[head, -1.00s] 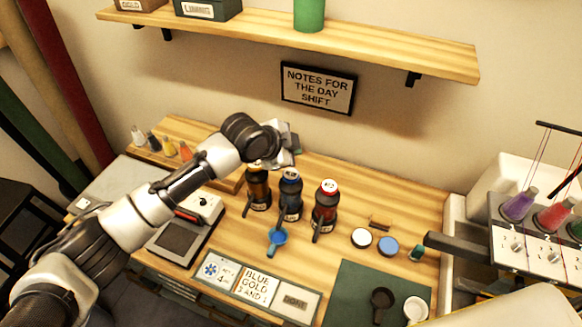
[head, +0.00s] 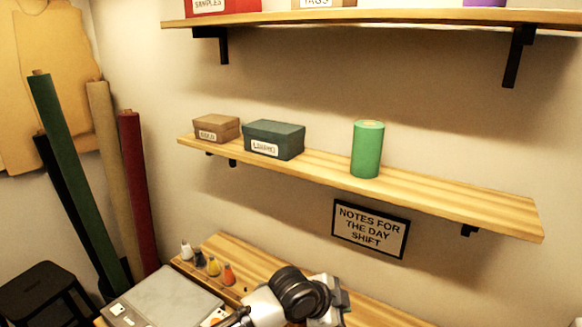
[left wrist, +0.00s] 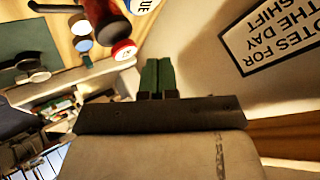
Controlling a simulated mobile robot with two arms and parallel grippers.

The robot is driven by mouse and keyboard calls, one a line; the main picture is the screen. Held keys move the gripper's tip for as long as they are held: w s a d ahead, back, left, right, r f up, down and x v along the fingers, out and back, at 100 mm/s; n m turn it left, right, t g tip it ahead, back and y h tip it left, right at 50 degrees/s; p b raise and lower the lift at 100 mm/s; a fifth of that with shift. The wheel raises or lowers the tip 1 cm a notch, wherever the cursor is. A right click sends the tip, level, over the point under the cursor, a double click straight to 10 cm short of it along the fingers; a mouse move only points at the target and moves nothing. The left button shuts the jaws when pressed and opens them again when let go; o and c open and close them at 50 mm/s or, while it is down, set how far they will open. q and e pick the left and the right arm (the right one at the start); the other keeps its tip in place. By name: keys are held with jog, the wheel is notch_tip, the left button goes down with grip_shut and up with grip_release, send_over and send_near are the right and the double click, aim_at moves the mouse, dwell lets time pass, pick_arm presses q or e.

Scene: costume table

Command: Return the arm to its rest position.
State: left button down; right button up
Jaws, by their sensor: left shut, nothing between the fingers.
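My left arm comes in at the bottom of the head view, with its left gripper (head: 341,298) low over the wooden table, below the framed sign. In the left wrist view the two green fingers of the left gripper (left wrist: 158,76) are together with nothing between them. Most of the arm is cut off by the lower edge of the head view. My right gripper is in neither view.
The framed sign (head: 370,228) hangs on the wall under a shelf (head: 450,197) with boxes and a green cylinder (head: 367,149). Small bottles (head: 214,266) stand at the table's back left. Fabric rolls (head: 68,180) lean at the left. Lids (left wrist: 82,27) show in the left wrist view.

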pick_arm(q)
jog(key=s+a+f+n+y, duration=0.3)
jog(key=s+a+n, duration=0.3)
jog(key=s+a, duration=0.45)
jog(key=s+a+f+n+y, duration=0.25)
jog(key=s+a+n, duration=0.35)
jog(key=s+a, duration=0.4)
jog(key=s+a+f+n+y, duration=0.2)
jog(key=s+a+f+n, duration=0.3)
jog(key=s+a, duration=0.55)
notch_tip(320, 180, down, 24)
jog(key=w+a+g+b, duration=0.1)
jog(key=g, duration=0.1)
jog(key=s+a+f+g+b, duration=0.1)
jog(key=s+a+f, duration=0.2)
jog(key=s+f, duration=1.3)
notch_tip(320, 180, down, 3)
jog(key=shift+s+a+f, duration=0.15)
jog(key=shift+s+a, duration=0.05)
jog(key=shift+s, duration=0.15)
jog(key=shift+y, duration=0.25)
